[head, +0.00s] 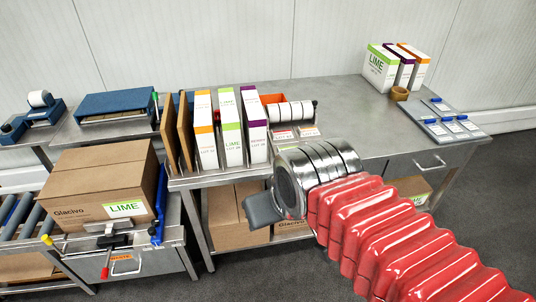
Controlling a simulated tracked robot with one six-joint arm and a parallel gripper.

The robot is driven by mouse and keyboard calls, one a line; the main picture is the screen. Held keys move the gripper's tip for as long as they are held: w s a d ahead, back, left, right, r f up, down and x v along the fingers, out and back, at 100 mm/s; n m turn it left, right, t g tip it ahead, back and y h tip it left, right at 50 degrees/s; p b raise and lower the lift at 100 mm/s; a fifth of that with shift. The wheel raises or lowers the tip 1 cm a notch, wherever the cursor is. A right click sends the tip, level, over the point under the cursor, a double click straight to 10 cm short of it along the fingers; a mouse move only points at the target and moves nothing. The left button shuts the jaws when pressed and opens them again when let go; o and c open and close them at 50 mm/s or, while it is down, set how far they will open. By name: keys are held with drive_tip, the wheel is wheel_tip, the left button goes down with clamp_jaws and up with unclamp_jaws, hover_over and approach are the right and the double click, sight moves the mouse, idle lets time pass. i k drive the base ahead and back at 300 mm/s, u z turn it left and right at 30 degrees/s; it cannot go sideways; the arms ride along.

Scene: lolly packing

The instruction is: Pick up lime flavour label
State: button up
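A white label with a green band reading LIME (125,208) is on the front of a brown cardboard carton (80,180) at the left. Other LIME lettering is on a white and green box (230,128) standing in the rack at the middle, and on another white and green box (378,68) at the back right. A dispenser with several white label rolls (290,112) stands beside the rack, with small labels (285,134) at its front. My gripper (263,208) shows as a grey piece in front of the bench; its fingertips are not clear, and nothing visible is held.
The steel bench (345,95) has free room between the dispenser and the back right boxes. A tape roll (400,93) and several blue-and-white cards (440,125) lie at the right. A roller conveyor (25,215) and a hand tool with red and yellow handles (105,250) are at the left.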

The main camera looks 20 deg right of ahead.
sight(289, 149)
drive_tip(key=u, duration=0.1)
drive_tip(key=i, duration=1)
drive_tip(key=u, duration=0.05)
